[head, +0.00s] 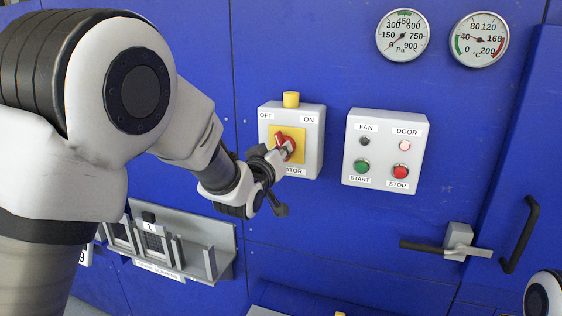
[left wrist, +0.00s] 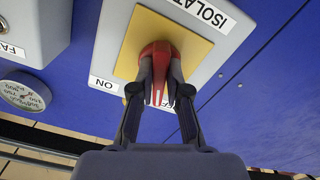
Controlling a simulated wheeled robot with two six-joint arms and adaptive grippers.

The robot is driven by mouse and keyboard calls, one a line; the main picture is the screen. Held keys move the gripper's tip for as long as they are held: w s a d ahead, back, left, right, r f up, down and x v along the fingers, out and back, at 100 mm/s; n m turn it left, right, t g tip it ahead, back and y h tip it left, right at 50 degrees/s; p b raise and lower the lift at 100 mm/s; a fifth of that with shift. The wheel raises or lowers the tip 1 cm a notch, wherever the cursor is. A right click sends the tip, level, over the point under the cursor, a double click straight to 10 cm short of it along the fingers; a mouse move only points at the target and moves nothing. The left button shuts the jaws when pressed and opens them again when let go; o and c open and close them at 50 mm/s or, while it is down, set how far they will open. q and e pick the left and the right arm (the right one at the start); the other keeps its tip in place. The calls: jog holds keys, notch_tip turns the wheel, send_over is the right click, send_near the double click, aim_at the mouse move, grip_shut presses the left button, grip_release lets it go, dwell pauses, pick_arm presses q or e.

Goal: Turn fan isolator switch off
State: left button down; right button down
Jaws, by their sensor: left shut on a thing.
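The fan isolator is a light grey box (head: 312,150) on the blue panel, with a yellow plate, a red rotary knob (head: 284,142) and OFF and ON labels at its upper left and upper right. My left gripper (head: 279,153) reaches it from the lower left. In the left wrist view, the two fingers of my gripper (left wrist: 161,84) are shut on the sides of the red knob (left wrist: 156,50). A white line on the knob shows between the fingers, and the ON label is left of it. The other label is mostly hidden behind a finger. My right gripper is not in view.
Right of the isolator is a FAN/DOOR box (head: 417,150) with a dark fan lamp, a pale pink door lamp, and green START and red STOP buttons. A yellow cap (head: 291,99) tops the isolator. A grey rack (head: 222,252) is lower left; a door latch (head: 459,236) is lower right.

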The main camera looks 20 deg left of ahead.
pick_arm(q)
jog(key=n, duration=0.1)
jog(key=n+b, duration=0.1)
jog(key=n, duration=0.1)
jog(key=n+b, duration=0.1)
jog(key=shift+r+n, duration=0.25)
jog(key=shift+n, duration=0.05)
jog(key=shift+b, duration=0.3)
jog(key=c, duration=1.2)
grip_release()
jog(key=shift+o, duration=0.2)
jog(key=shift+s+a, duration=0.1)
jog(key=shift+s+f, duration=0.1)
jog(key=shift+f, duration=0.05)
jog(key=s, duration=1.1)
jog(key=shift+s+a, duration=0.2)
jog(key=shift+s, duration=0.2)
